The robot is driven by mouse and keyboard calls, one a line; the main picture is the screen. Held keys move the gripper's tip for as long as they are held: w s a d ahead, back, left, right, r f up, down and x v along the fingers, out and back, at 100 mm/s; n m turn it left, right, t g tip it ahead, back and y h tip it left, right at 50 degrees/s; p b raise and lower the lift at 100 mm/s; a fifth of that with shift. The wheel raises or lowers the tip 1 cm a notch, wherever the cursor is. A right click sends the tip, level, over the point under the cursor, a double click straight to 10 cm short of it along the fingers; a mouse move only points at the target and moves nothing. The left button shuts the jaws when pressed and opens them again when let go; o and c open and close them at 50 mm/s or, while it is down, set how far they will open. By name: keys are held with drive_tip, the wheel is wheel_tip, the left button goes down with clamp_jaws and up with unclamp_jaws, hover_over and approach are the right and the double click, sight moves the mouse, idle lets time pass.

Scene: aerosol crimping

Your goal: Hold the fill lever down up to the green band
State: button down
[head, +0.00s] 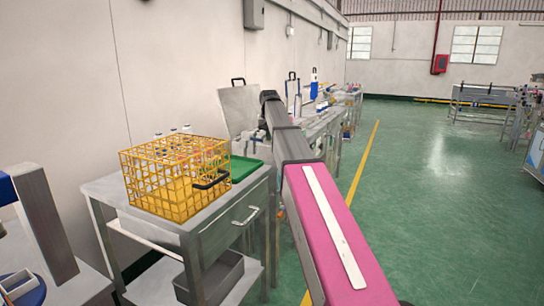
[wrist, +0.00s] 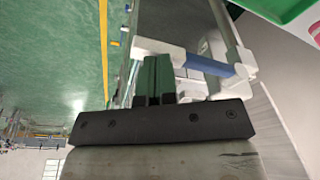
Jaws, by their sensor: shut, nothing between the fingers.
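My gripper (wrist: 156,82) shows in the wrist view with its two dark green fingers together and nothing between them. Just beyond and to the right of the fingers is a blue bar (wrist: 208,64) with white fittings at its ends. I cannot tell whether this bar is the fill lever. Whether the fingers touch it is also unclear. No green band can be made out in either view. In the head view my arm reaches forward over the benches, and its far end hides the gripper and what lies behind it.
A yellow wire crate (head: 176,180) with bottles stands on a metal cart (head: 240,202) at left, beside a green tray (head: 245,168). Benches with equipment (head: 322,122) run along the wall. The green floor (head: 430,190) at right is open.

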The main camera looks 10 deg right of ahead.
drive_tip(key=shift+r, duration=0.1)
wheel_tip(320, 180, up, 9)
idle(0.4)
